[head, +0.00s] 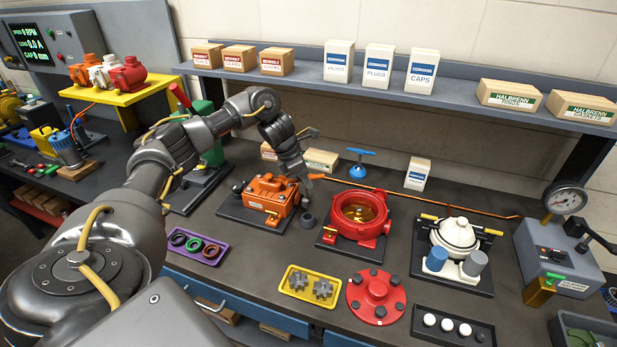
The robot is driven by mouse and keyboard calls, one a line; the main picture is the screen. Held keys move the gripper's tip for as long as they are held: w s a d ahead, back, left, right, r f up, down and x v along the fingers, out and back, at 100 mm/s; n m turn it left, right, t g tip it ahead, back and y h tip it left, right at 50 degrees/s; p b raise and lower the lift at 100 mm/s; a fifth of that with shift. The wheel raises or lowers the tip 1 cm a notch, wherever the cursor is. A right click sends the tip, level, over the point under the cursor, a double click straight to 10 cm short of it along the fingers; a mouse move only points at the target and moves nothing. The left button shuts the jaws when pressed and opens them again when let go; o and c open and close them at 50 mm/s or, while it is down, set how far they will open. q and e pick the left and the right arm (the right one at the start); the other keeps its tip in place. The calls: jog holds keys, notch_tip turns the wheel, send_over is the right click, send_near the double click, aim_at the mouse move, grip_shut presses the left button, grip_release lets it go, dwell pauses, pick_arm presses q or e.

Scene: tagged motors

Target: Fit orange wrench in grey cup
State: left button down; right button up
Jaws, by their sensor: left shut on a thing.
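My left gripper (304,183) is over the right end of the orange motor housing (268,194), pointing down. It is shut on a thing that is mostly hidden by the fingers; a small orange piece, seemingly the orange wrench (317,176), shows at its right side. A small dark grey cup (308,220) stands on the bench just below the gripper, between the orange housing and the red housing. The held piece is above the cup and apart from it. My right gripper is not in view.
The red open housing (360,217) stands close to the right of the cup. A purple tray (197,249) with rings, a yellow tray (311,284) with gears and a red flange (375,297) lie nearer the front. An orange cable runs along the back. Bare bench lies in front of the cup.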

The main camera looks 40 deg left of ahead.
aim_at(307, 199)
pick_arm(q)
jog(key=shift+b+x, duration=0.5)
jog(key=shift+x, duration=0.55)
notch_tip(307, 199, down, 3)
jog(key=shift+a+r+b, duration=0.15)
jog(key=shift+b, duration=0.75)
jog(key=shift+w, duration=0.1)
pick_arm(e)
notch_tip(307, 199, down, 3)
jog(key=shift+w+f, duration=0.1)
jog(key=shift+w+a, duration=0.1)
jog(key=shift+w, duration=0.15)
pick_arm(q)
jog(key=shift+f+b, duration=1.5)
jog(key=shift+f, duration=0.45)
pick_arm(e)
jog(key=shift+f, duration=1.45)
pick_arm(q)
jog(key=c, duration=1.3)
grip_release()
jog(key=shift+r, duration=0.1)
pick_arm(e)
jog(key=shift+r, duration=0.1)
